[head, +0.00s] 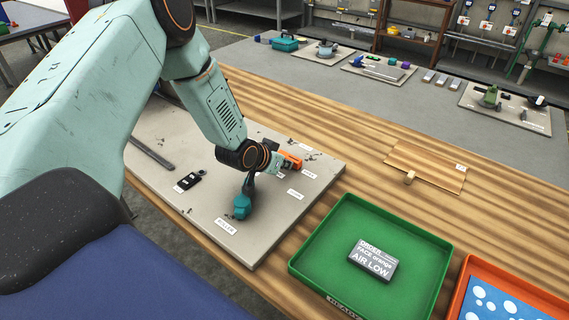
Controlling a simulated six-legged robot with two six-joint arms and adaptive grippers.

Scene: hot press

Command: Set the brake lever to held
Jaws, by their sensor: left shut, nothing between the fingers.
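A grey board (305,212) lies on the wooden bench and carries small white labels, too small to read surely. A dark shaft with a teal grip (241,206) stands out from it, beside a label (226,226); it may be the brake lever. Its upper end is hidden behind my left wrist, so I cannot tell its setting. My left gripper (283,162) is low over the board's far part, beside a small orange part (291,159). It is shut with nothing held; its fingertips are hard to make out. My right gripper is not in view.
A green tray (419,241) holding a grey order block (373,261) stands right of the board. An orange tray (467,279) with a blue dotted sheet (495,298) is beside it. A wooden plate with a knob (430,164) lies behind. A black clip-like part (188,181) lies on the board.

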